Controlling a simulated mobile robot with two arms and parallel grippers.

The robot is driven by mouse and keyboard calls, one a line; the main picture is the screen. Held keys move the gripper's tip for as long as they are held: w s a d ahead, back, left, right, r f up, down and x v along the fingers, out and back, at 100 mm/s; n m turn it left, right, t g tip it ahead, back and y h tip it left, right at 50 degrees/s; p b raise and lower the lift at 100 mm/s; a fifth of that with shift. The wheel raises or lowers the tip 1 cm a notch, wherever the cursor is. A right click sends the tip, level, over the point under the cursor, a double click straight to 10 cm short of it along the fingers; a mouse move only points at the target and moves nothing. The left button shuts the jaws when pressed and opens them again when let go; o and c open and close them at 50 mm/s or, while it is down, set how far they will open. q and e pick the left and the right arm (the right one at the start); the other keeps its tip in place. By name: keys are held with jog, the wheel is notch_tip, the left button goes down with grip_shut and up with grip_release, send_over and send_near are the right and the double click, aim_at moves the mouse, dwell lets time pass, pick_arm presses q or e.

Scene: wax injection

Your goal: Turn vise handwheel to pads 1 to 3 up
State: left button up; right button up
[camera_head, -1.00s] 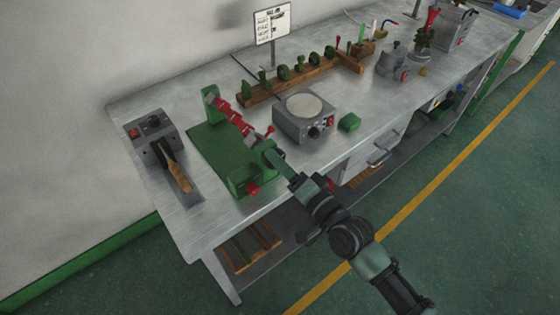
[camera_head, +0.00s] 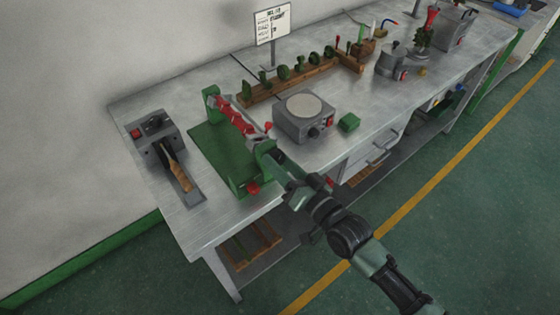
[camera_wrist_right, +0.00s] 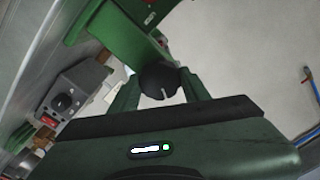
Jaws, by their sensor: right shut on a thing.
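The green vise (camera_head: 228,160) stands on its base plate at the near left of the bench. A bar with several red pads (camera_head: 236,121) runs between its two end supports. I cannot read which numbers the pads carry. My right gripper (camera_head: 272,162) reaches the vise's near right end and hides the handwheel in the head view. In the right wrist view, a black round handwheel (camera_wrist_right: 160,79) with a pale mark sits between the fingers of my right gripper (camera_wrist_right: 159,90), which is shut on it. My left gripper is not in view.
A grey unit with a wooden-handled tool (camera_head: 163,150) is at the left. A wooden rack (camera_head: 288,85) with green pieces lies behind.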

jog(key=shift+f+n+p, duration=0.15)
jog(key=shift+n+p, duration=0.3)
jog(key=shift+n, duration=2.05)
jog(key=o, duration=1.4)
jog(key=shift+c, duration=0.2)
jog(key=b+v, duration=0.1)
jog(key=v, duration=0.7)
